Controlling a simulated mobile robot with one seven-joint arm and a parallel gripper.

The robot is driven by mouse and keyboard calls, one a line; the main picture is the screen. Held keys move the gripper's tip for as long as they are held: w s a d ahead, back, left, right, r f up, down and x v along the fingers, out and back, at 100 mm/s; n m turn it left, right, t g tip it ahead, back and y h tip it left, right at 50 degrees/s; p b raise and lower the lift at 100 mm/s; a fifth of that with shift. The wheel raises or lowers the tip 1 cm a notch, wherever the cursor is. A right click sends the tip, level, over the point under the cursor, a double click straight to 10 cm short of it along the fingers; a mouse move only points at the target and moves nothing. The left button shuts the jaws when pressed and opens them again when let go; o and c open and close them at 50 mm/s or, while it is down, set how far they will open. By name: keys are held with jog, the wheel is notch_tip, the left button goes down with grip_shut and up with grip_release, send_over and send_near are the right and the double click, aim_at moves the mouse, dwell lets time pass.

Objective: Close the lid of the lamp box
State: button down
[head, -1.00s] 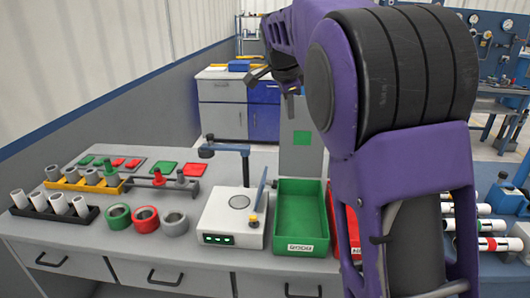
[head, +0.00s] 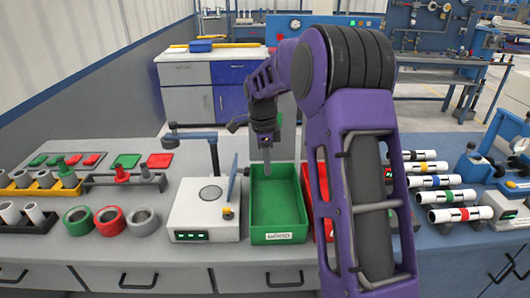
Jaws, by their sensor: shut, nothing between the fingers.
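The lamp box (head: 188,220) is a white box on the bench, left of the green tray, with a round disc on its top and a green display on its front. A thin blue-grey panel that looks like its lid (head: 233,178) stands up at the box's right side, so the box appears open. My gripper (head: 267,170) points down over the back part of the green tray, to the right of the lid and apart from it in the picture. Its fingers look shut and empty. My arm hides part of the bench on the right.
The green tray (head: 280,237) is right beside the box, with a red tray (head: 310,190) partly behind my arm. A post with a blue arm (head: 190,135) stands behind the box. Coloured rings (head: 110,219) lie left; striped pipes (head: 452,214) lie right.

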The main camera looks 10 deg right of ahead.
jog(key=shift+w+a+f, duration=0.15)
jog(key=shift+w+a, duration=0.05)
jog(key=shift+a, duration=0.75)
jog(key=shift+w+a+f, duration=0.1)
jog(key=shift+w+a, duration=0.1)
jog(key=shift+a, duration=0.7)
